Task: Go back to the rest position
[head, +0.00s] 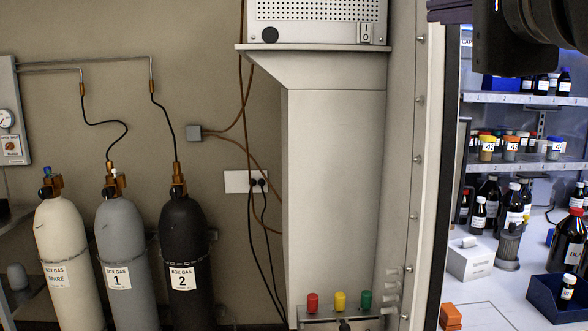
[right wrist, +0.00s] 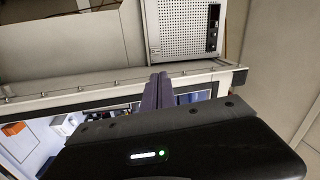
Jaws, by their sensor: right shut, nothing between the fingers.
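My right gripper (head: 448,12) is at the top right edge of the head view, cut off by the frame, in front of the glove box window. In the right wrist view its two dark purple fingers (right wrist: 158,92) are together with nothing between them. They point toward the box frame (right wrist: 110,92) below a white perforated unit (right wrist: 185,32). Whether they touch the frame I cannot tell. My left gripper is in neither view.
Gas cylinders (head: 125,260) stand against the wall at left. A pale column (head: 335,190) stands mid-view. Behind the window at right are shelves (head: 520,98) of bottles, a white box (head: 470,258) and a blue tray (head: 545,305). An orange block (head: 450,317) sits low.

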